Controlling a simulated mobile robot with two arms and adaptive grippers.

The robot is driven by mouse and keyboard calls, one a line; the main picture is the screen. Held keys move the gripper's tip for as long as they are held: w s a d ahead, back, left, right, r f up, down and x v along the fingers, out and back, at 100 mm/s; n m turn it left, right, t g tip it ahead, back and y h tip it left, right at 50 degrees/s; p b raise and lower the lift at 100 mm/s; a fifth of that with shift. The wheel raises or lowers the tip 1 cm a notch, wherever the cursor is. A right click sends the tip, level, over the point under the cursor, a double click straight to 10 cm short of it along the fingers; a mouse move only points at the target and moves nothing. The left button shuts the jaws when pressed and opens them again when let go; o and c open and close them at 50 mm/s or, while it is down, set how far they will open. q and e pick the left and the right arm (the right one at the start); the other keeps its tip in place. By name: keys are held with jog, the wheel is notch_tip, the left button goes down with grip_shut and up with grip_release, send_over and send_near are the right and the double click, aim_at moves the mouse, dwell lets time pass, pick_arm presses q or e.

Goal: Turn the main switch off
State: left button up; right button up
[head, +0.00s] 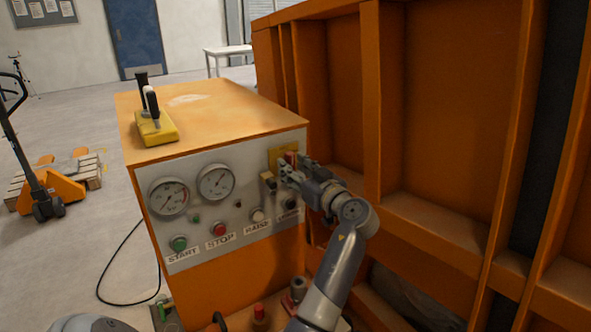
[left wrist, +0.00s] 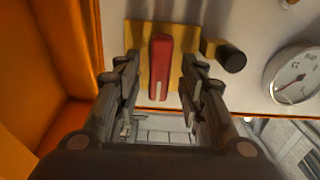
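The main switch is a red handle (head: 291,157) on a yellow plate (head: 275,154) at the upper right of the grey control panel. In the left wrist view the red handle (left wrist: 160,67) stands upright in the picture, with a pale mark near its lower end, on the yellow plate (left wrist: 134,38). My left gripper (head: 289,170) is at the switch and partly covers it in the head view. In the left wrist view its fingers (left wrist: 158,88) are spread on both sides of the handle, with a visible gap on each side. My right gripper is not in view.
The panel (head: 212,247) also carries two gauges, a green START button (head: 179,243), a red STOP button (head: 219,229) and knobs. A black knob (left wrist: 231,56) sits close beside the switch. The orange sandbed wall (head: 440,130) stands close on the right. A yellow joystick box (head: 157,130) is on top.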

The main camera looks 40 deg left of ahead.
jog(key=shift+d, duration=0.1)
pick_arm(q)
jog(key=v, duration=0.7)
jog(key=shift+d, duration=0.3)
dwell(0.4)
